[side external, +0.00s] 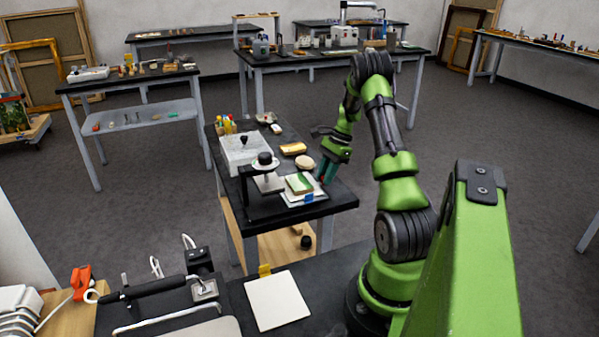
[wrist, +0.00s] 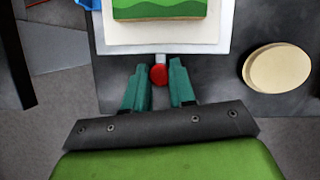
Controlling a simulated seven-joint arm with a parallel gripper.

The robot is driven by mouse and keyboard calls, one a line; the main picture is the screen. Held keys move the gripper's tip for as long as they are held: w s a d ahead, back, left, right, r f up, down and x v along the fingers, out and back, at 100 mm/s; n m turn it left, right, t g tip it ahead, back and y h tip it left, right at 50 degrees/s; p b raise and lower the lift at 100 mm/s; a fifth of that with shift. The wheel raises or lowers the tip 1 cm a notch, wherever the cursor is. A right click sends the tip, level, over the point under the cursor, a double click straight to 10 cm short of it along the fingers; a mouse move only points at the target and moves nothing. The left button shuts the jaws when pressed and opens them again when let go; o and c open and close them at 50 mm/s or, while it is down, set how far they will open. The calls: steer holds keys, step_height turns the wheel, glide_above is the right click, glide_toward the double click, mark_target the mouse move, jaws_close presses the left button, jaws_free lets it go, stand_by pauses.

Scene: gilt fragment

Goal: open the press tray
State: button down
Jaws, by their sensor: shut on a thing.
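The press tray (side external: 318,196) is a flat white tray on the black bench, beside the small press with a black knob (side external: 265,158). A block with a green top (side external: 299,183) lies on a pale sheet on it. In the wrist view the tray's near edge (wrist: 222,46) is at the top, with the green-patterned block (wrist: 160,10) above it. A red round knob (wrist: 158,75) sticks out from that edge on a short grey stem. My gripper (side external: 325,172) reaches down at the tray's right side. Its teal fingers (wrist: 158,70) are shut on the red knob, one on each side.
A cream round disc (wrist: 277,67) lies right of the tray in the wrist view. A yellow block (side external: 293,148) and a white box (side external: 243,152) stand farther back. A blue item (side external: 309,197) is at the tray's front corner.

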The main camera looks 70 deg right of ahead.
steer(key=shift+s+d, duration=0.15)
steer(key=shift+d, duration=0.05)
steer(key=c, duration=0.9)
jaws_free()
steer(key=shift+r, duration=0.1)
steer(key=v, duration=1.6)
steer(key=shift+r, duration=0.35)
